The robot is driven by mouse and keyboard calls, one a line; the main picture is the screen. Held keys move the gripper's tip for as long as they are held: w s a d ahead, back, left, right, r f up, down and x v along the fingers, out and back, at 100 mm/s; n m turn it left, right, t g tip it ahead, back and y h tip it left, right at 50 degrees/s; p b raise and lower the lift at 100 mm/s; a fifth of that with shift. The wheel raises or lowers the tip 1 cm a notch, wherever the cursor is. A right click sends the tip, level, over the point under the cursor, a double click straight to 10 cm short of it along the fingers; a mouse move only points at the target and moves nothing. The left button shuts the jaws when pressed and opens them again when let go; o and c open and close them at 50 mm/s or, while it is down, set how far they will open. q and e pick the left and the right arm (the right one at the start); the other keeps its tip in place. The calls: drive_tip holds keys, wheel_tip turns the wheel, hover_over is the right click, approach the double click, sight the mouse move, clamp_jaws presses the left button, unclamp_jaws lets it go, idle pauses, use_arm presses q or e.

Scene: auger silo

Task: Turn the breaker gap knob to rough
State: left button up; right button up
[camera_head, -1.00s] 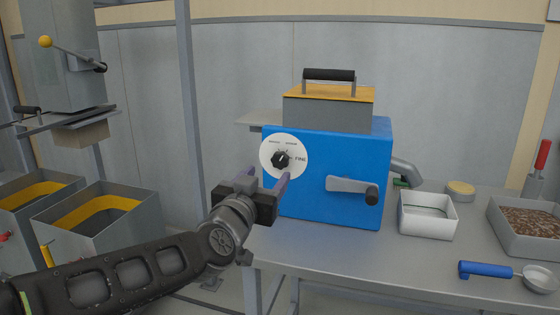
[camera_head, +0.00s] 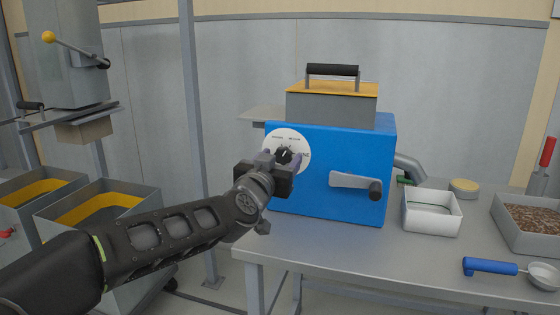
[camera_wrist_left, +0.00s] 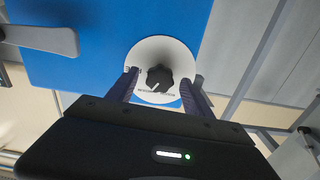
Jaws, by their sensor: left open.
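The breaker is a blue box (camera_head: 350,195) on the grey table. Its gap knob (camera_head: 284,155) is small and black, on a white round dial (camera_head: 288,138) on the front face. My left gripper (camera_head: 280,162) is in front of the dial and hides its lower part. In the left wrist view the knob (camera_wrist_left: 160,78) sits between the two open fingers of the left gripper (camera_wrist_left: 163,88), which do not visibly touch it. The knob's white mark points toward the lower left of that view. The dial's lettering is too small to read there. My right gripper is not in view.
A crank handle (camera_head: 355,182) sticks out of the box right of the dial. A lidded hopper (camera_head: 332,107) is on top. A white tray (camera_head: 431,224), a tray of grain (camera_head: 532,240) and a blue-handled scoop (camera_head: 490,267) are to the right.

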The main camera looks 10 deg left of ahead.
use_arm(q)
clamp_jaws()
idle(0.6)
